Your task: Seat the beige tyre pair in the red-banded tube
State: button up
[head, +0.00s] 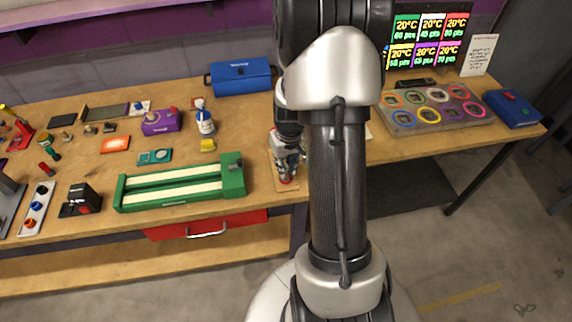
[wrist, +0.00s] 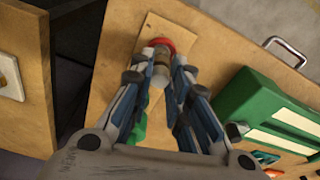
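A small upright beige-grey cylinder (wrist: 160,62), which looks like the beige tyre pair, sits between my fingertips in the wrist view. A red ring (wrist: 166,43), apparently the band of the red-banded tube, shows right beyond it on a pale board. My gripper (wrist: 162,77) appears shut on the cylinder, with a finger close against each side. I cannot tell how far the cylinder is inside the ring. In the head view my gripper (head: 286,160) points down at the same board (head: 292,187), with a bit of red under the tips. My arm hides part of this area.
A green slot track (head: 180,187) stands left of my gripper, close to it. A white rack (head: 37,208), a black device (head: 80,200) and a white bottle (head: 205,122) stand farther left. A tray of coloured rings (head: 436,106) is at right. The table's front edge is near.

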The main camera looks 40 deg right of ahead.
jog(key=o, duration=0.4)
notch_tip(320, 180, up, 12)
jog(key=s+p, duration=0.1)
jog(key=p, duration=0.3)
jog(key=s+a+r+n+t, duration=0.1)
jog(key=s+a+r+n, duration=0.15)
jog(key=a+r, duration=1)
jog(key=s+a+r+n+t, duration=0.1)
jog(key=s+a+r, duration=0.3)
jog(key=s+a, duration=0.7)
jog(key=shift+t, duration=0.6)
jog(key=shift+n, duration=0.25)
